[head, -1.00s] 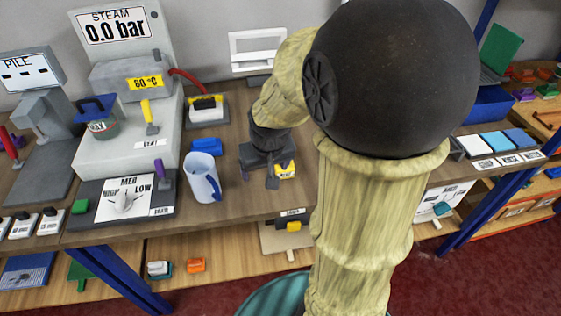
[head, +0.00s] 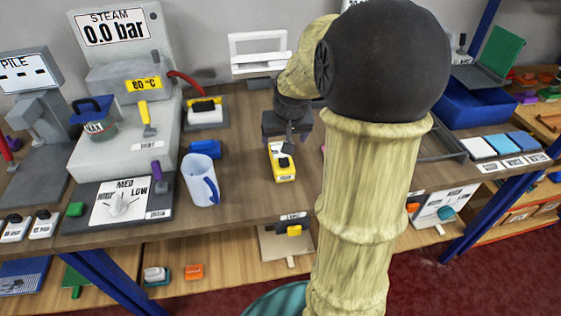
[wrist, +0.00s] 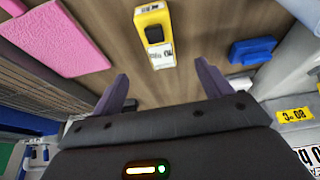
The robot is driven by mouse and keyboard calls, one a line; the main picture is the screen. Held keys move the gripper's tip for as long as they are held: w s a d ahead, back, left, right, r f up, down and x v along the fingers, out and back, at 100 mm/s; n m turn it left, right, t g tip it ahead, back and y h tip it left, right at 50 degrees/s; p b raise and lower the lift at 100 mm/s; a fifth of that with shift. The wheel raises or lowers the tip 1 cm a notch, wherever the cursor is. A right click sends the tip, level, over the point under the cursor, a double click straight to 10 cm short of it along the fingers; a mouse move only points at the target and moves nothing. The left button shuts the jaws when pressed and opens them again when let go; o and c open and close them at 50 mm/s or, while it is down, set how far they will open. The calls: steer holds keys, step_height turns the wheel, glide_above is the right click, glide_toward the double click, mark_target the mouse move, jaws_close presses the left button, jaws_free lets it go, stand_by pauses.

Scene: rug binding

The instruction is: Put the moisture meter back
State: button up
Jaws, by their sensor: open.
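A yellow block-shaped device with a black top part and a white label (head: 283,165) lies on the wooden bench, to the right of the blue-grey jug; it looks like the moisture meter, but I cannot read its label. It also shows at the top of the wrist view (wrist: 154,38), beyond the fingertips. My gripper (head: 289,132) is just behind it in the head view. In the wrist view my gripper (wrist: 161,76) has its two fingers apart, with only bare bench between them.
The jug (head: 200,180) and a blue block (head: 206,148) stand to the left. A pink pad (wrist: 54,38) shows in the wrist view. A labelled panel with a yellow-and-black item (head: 290,230) is below the bench's front edge. My arm hides bench to the right.

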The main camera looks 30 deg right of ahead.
mark_target(281, 156)
steer(key=x, duration=0.8)
steer(key=shift+w+f+b, duration=0.1)
steer(key=shift+f+b, duration=0.15)
steer(key=shift+b, duration=0.1)
steer(key=shift+d+f, duration=0.15)
steer(key=shift+w+f, duration=0.1)
steer(key=shift+f, duration=0.3)
steer(key=x, duration=0.4)
steer(key=shift+w+f, duration=0.1)
steer(key=shift+w, duration=0.1)
steer(key=shift+d, duration=0.1)
steer(key=c, duration=1.3)
